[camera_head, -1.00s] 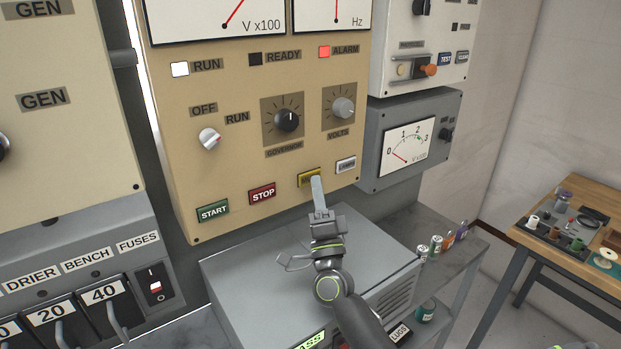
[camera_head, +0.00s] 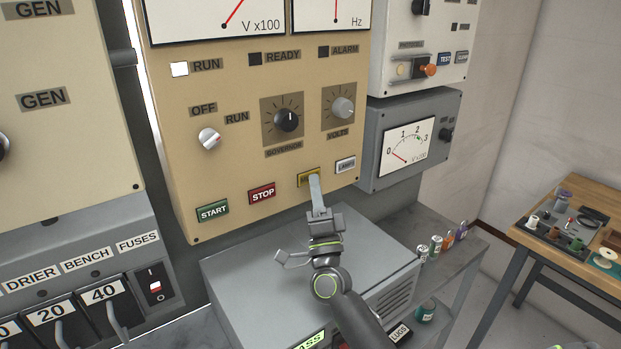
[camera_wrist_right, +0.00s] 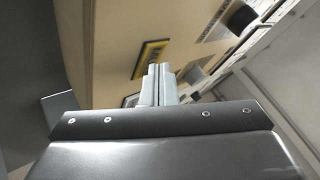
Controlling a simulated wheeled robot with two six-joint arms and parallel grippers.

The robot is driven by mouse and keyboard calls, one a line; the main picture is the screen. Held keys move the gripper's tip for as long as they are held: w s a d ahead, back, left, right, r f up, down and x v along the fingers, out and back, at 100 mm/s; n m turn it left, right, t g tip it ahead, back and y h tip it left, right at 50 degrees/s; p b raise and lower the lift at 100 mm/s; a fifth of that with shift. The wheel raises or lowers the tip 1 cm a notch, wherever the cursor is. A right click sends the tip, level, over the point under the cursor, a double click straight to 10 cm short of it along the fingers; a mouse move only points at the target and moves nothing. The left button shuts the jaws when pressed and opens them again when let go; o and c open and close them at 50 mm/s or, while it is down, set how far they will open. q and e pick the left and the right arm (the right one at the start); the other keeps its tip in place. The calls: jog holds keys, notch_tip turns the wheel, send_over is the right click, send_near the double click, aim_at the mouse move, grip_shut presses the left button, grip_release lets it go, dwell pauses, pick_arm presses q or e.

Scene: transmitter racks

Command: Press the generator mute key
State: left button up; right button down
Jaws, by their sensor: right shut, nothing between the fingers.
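The yellow mute key (camera_head: 307,179) sits in the lower row of the tan generator panel (camera_head: 235,165), between the red STOP key (camera_head: 262,194) and a pale key (camera_head: 346,165). Its lettering is partly hidden by my right gripper (camera_head: 315,182). That gripper is shut and empty, its fingertips at the key's lower right part. In the right wrist view the yellow key (camera_wrist_right: 150,56) shows just beyond the closed fingertips (camera_wrist_right: 157,72). I cannot tell whether they touch. The ALARM lamp (camera_head: 324,52) is dark.
The green START key (camera_head: 213,211) is at the row's left. A grey cabinet (camera_head: 250,268) stands below the panel under my right arm. A grey meter box (camera_head: 372,180) is to the right. A wooden bench (camera_head: 590,190) with small parts stands farther right.

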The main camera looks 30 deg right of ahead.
jog(key=shift+s+y, duration=0.1)
jog(key=shift+y, duration=0.2)
jog(key=shift+s, duration=0.7)
jog(key=shift+s+d+p, duration=0.15)
jog(key=shift+s+p, duration=0.25)
jog(key=shift+s, duration=0.85)
jog(key=shift+s+d+p, duration=0.1)
jog(key=shift+s+p, duration=0.25)
jog(key=shift+s, duration=0.9)
